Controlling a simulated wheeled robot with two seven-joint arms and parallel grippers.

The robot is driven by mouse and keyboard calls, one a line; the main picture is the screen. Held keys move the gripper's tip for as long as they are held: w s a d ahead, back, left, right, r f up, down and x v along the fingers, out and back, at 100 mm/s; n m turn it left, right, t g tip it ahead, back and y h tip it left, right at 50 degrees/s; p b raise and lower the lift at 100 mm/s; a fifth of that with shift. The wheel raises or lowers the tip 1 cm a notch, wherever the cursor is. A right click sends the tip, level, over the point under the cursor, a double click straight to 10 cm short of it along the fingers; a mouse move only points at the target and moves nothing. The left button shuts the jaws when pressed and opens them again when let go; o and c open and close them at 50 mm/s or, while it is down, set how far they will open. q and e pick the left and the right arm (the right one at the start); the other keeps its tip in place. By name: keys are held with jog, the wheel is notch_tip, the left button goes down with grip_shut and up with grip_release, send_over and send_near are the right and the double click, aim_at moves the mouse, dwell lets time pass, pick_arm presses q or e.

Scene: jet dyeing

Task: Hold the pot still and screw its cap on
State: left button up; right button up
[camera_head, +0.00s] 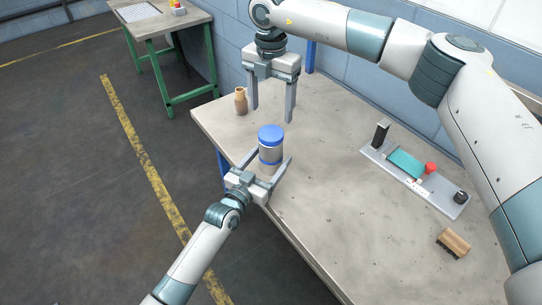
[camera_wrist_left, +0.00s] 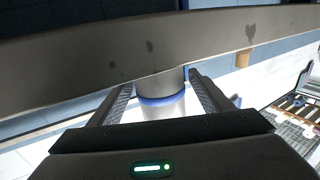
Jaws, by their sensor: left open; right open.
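The grey pot (camera_head: 270,153) stands upright near the table's left edge, with its blue cap (camera_head: 271,133) sitting on top. I cannot tell how tightly the cap is seated. My left gripper (camera_head: 273,157) is open, low at the pot's near side, with one finger on either side of it. In the left wrist view the pot (camera_wrist_left: 163,109) shows with a blue band between the two open fingers (camera_wrist_left: 162,84). My right gripper (camera_head: 272,113) is open and empty, pointing down above and behind the cap.
A brown bottle (camera_head: 241,101) stands behind the pot, left of my right gripper. A grey fixture (camera_head: 430,192) with a teal block and red knob lies to the right, near a wooden-backed brush (camera_head: 453,242). The table's middle (camera_head: 340,200) is clear. A green-legged table (camera_head: 150,28) stands behind.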

pick_arm(q)
jog(key=shift+w+d, duration=0.2)
jog(key=shift+w, duration=0.05)
